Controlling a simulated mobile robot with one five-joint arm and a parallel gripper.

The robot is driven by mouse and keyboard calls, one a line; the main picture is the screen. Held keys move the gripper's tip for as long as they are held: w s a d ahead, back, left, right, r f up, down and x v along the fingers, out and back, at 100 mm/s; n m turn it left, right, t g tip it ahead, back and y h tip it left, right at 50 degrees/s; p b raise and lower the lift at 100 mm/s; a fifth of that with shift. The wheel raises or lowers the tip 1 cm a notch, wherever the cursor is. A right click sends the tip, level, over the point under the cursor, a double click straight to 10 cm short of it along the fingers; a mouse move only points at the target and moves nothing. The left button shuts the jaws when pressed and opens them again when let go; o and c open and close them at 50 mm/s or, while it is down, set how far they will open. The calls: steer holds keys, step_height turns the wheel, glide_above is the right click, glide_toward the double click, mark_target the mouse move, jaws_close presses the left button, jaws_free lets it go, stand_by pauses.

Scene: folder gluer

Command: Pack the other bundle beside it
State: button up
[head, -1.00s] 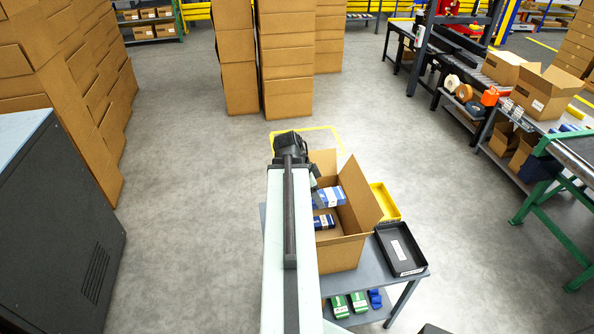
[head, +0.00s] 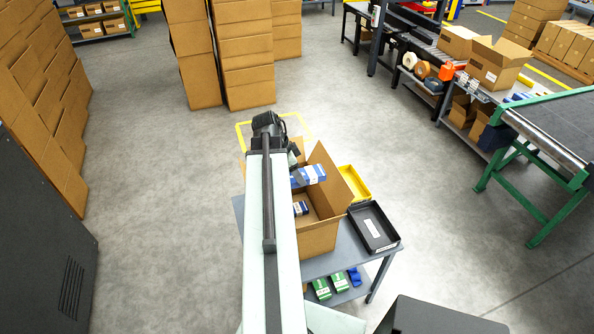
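An open brown carton (head: 318,240) stands on the grey table beside my arm. One blue and white bundle (head: 301,208) lies inside it, partly hidden by my arm. Another blue and white bundle (head: 313,174) shows higher up, at the far part of the carton opening; I cannot tell whether it rests on anything. My gripper (head: 294,157) is a dark shape just above and left of this upper bundle. Its fingertips are hidden, so its grip on the bundle cannot be made out.
A black tray (head: 390,243) and a yellow bin (head: 359,169) sit right of the carton on the grey table (head: 343,262). Green and blue packs (head: 320,288) lie on its lower shelf. Stacked cartons (head: 247,60) stand beyond. A conveyor (head: 560,135) is at right, with open floor between.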

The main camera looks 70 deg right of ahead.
step_height(320, 180, down, 21)
steer(key=b, duration=2)
steer(key=shift+f+b, duration=0.2)
steer(key=shift+b, duration=0.15)
steer(key=o, duration=1.6)
steer(key=shift+r, duration=0.15)
steer(key=p+v, duration=0.7)
steer(key=shift+w+a+r, duration=0.1)
steer(key=shift+w+r, duration=0.1)
steer(key=shift+r, duration=0.05)
